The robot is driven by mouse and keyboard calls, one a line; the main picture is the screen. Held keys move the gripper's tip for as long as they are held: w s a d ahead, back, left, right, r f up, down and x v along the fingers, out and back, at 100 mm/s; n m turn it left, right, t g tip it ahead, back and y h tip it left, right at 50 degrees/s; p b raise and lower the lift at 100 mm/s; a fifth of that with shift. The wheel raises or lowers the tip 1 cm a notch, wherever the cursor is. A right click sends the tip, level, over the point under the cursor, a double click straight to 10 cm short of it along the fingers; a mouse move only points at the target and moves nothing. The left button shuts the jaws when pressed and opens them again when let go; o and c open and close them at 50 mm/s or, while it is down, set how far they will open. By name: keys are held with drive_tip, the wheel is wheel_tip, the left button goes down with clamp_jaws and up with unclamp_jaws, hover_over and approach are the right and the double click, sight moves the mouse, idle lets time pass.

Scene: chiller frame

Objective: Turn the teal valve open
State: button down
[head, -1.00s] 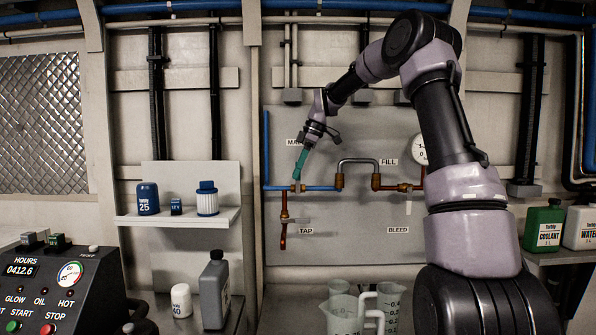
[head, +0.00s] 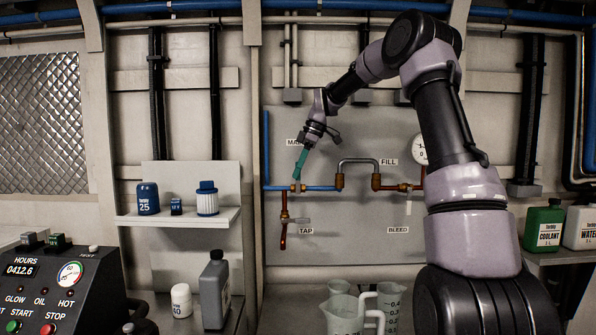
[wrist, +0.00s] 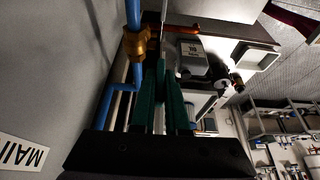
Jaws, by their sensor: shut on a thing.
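The teal valve's lever (head: 298,168) rises from a brass valve body (head: 297,187) on the blue pipe, near the MAIN label, leaning slightly right at its top. My gripper (head: 303,157) reaches down to it from the upper right and is shut on the lever. In the wrist view my gripper's green fingers (wrist: 162,105) stand on either side of the lever, which is mostly hidden between them. The brass body (wrist: 145,45) shows just beyond the fingertips, on the blue pipe.
A shelf (head: 180,217) with a filter and small containers is to the left. Measuring jugs (head: 345,312) stand below.

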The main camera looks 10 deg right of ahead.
drive_tip(key=shift+a, duration=0.15)
idle(0.8)
drive_tip(key=w+a+f+g+h, duration=0.1)
drive_tip(key=a+h, duration=0.5)
drive_tip(key=h, duration=0.6)
drive_tip(key=shift+f+g, duration=0.6)
drive_tip(key=shift+f, duration=0.75)
drive_tip(key=shift+w+f+h, duration=0.1)
drive_tip(key=shift+h, duration=0.2)
drive_tip(key=c, duration=0.9)
unclamp_jaws()
